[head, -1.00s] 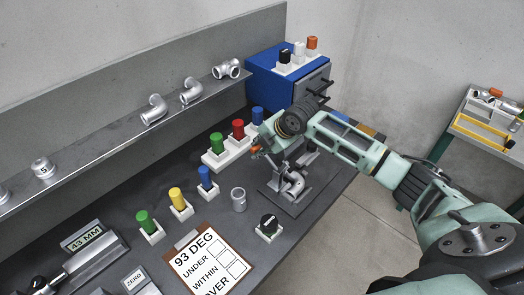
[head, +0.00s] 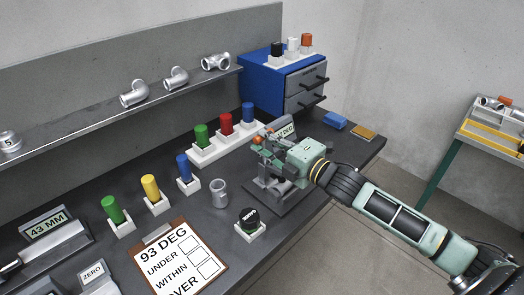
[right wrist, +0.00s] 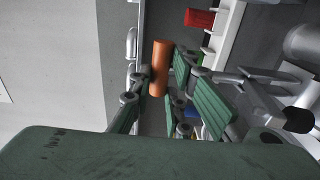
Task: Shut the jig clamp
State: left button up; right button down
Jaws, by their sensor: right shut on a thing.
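The jig (head: 275,207) is a grey plate fixture on the bench, with a grey pipe elbow (head: 282,187) in it. The clamp's orange handle (head: 258,140) shows at my right gripper's fingertips in the head view. My right gripper (head: 268,145) is above the jig, shut on the handle. In the right wrist view the orange handle (right wrist: 159,68) stands between the green finger pads (right wrist: 205,100). The gripper hides much of the clamp, so I cannot tell how far its arm is down. My left gripper is not in view.
A blue drawer cabinet (head: 270,82) stands behind the jig. Green, red and blue pegs in a white rack (head: 210,151) are close to the left. A side table (head: 480,133) is at right.

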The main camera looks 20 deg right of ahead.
jog(key=shift+s+d+f+t+b, duration=0.25)
jog(key=shift+s+f+t+b, duration=0.2)
jog(key=shift+s+t+b, duration=0.2)
jog(key=shift+s+r, duration=0.1)
jog(key=shift+s, duration=0.05)
jog(key=shift+s+d+b, duration=0.15)
jog(key=shift+s+b, duration=0.2)
jog(key=shift+b, duration=0.15)
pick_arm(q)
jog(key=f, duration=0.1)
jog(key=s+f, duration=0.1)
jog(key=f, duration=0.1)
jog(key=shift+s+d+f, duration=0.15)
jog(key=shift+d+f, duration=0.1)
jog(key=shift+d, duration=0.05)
pick_arm(e)
jog(key=shift+f, duration=0.2)
jog(key=shift+s+f, duration=0.1)
jog(key=shift+f, duration=0.05)
jog(key=c, duration=1.8)
grip_release()
jog(key=shift+d, duration=0.1)
jog(key=shift+o, duration=0.8)
jog(key=shift+s+r, duration=0.1)
jog(key=shift+r, duration=0.1)
jog(key=v, duration=1.1)
jog(key=shift+s+d+f, duration=0.15)
jog(key=shift+s+d, duration=0.15)
jog(key=shift+s, duration=0.05)
